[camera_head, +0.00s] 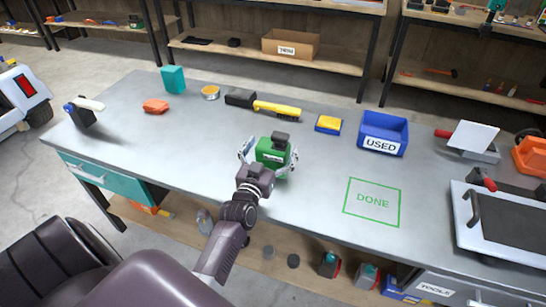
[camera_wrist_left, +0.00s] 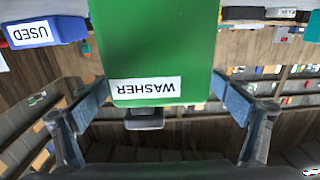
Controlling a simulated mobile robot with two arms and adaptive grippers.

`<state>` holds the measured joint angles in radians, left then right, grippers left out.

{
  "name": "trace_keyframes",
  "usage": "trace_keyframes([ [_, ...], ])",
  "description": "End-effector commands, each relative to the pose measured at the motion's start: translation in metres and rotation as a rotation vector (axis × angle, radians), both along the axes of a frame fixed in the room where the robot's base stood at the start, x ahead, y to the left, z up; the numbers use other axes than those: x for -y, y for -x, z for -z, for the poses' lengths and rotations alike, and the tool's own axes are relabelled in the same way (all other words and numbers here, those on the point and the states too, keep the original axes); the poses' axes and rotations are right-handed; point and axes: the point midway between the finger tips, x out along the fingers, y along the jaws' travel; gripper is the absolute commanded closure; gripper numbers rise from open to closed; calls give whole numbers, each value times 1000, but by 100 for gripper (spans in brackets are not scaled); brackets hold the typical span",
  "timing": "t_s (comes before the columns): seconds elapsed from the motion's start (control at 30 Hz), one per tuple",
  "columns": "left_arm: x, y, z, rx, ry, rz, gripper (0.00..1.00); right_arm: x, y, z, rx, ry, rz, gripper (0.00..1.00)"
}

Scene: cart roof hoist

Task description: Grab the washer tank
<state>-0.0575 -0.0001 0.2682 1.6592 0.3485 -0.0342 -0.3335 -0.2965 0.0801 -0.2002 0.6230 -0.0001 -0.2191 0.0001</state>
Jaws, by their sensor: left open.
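The washer tank (camera_head: 270,150) is a green box with a dark cap, standing on the grey workbench (camera_head: 310,190) near its middle. In the left wrist view the tank (camera_wrist_left: 150,50) appears upside down, with a white WASHER label. My left gripper (camera_head: 268,158) is open at the tank, with one finger on each side of it. In the left wrist view the fingers of the gripper (camera_wrist_left: 165,102) flank the tank's labelled end; I cannot tell whether either pad touches it. My right gripper is not in view.
A blue USED bin (camera_head: 383,134) and a green DONE outline (camera_head: 372,202) lie to the tank's right. A yellow-and-black tool (camera_head: 276,109) and a yellow-blue sponge-like block (camera_head: 328,124) lie behind it. The bench around the outline is clear.

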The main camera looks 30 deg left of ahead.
Motion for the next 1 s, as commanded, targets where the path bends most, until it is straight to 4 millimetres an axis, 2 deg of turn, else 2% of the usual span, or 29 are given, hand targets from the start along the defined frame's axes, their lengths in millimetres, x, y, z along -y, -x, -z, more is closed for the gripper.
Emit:
trace_keyframes([
  [0.17, 0, 0, 0, 0, 0, 0, 8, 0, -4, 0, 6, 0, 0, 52],
  [0.67, 0, 1, 1, -1, 0, 0, 63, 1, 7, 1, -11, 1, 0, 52],
  [1.0, 0, 0, -6, 5, 0, -1, 63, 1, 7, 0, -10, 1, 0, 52],
])
